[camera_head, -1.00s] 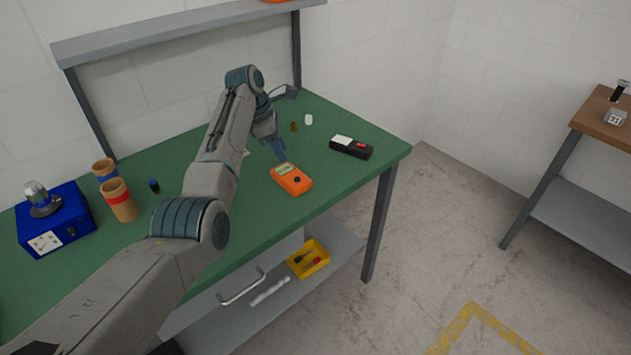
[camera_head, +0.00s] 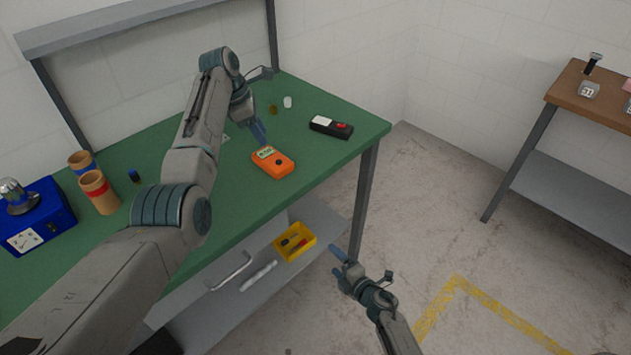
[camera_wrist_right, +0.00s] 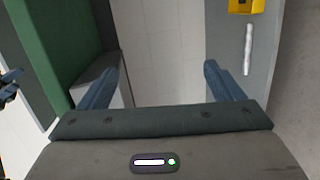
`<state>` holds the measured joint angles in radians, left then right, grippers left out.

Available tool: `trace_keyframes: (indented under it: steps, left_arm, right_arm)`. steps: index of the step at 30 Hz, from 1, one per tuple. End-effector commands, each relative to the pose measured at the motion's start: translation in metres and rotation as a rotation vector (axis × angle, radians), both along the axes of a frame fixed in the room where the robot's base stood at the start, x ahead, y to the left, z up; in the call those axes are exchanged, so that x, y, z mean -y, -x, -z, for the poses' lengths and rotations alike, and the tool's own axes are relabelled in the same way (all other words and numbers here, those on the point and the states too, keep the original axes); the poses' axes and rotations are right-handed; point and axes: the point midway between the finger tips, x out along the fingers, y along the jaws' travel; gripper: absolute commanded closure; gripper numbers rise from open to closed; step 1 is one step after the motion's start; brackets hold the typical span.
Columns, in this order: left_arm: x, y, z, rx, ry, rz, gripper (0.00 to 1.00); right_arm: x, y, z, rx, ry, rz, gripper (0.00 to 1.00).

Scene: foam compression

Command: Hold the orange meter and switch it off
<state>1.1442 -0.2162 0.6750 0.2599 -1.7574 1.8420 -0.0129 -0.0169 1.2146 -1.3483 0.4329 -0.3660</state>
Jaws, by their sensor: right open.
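The orange meter (camera_head: 273,162) lies on the green table near its front edge, with a small display and a dark round knob on its face. My left gripper (camera_head: 260,134) is at the meter's far end, its blue fingers pointing down beside the display; whether they touch the meter or how far apart they are cannot be told. My right gripper (camera_head: 337,262) is in front of the table, lower than its top and away from the meter. In the right wrist view its two fingers (camera_wrist_right: 158,85) are wide apart with nothing between them.
A black device (camera_head: 331,127) lies right of the meter on the green table (camera_head: 235,205). Two cardboard tubes (camera_head: 98,192) and a blue box (camera_head: 40,222) stand at the left. A yellow tray (camera_head: 295,242) sits on the lower shelf. Open floor lies to the right.

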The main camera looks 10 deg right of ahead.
Motion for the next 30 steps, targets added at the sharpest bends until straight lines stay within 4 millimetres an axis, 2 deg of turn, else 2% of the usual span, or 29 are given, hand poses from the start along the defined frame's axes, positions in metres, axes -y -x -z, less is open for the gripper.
trace_keyframes:
  steps: [1,6,10,15,18,22,26,30]
  left_arm:
    - [0.000,0.000,0.000,0.000,0.000,0.000,0.64]
    - [0.000,0.000,0.000,0.000,0.000,0.000,0.64]
    - [0.000,0.000,0.000,0.000,0.000,0.000,0.64]
    - [0.000,0.000,0.000,0.000,0.000,0.000,0.64]
    - [0.000,0.000,0.000,0.000,0.000,0.000,0.64]
    - [0.000,0.000,0.000,0.000,0.000,0.000,0.64]
    - [0.000,0.000,0.000,0.000,0.000,0.000,0.64]
    - [0.000,0.000,0.000,0.000,0.000,0.000,0.64]
  right_arm:
    - [-0.011,-0.015,-0.028,0.078,0.071,-0.064,0.13]
    - [-0.044,-0.046,-0.105,0.313,0.373,-0.278,0.13]
    - [-0.060,-0.061,-0.155,0.462,0.625,-0.410,0.13]
    - [-0.066,-0.076,-0.210,0.595,0.958,-0.533,0.13]
    - [-0.063,-0.081,-0.233,0.634,1.125,-0.578,0.13]
    - [-0.056,-0.086,-0.254,0.652,1.277,-0.610,0.13]
    - [-0.052,-0.088,-0.264,0.653,1.353,-0.624,0.13]
    - [-0.055,-0.095,-0.263,0.653,1.373,-0.628,0.13]
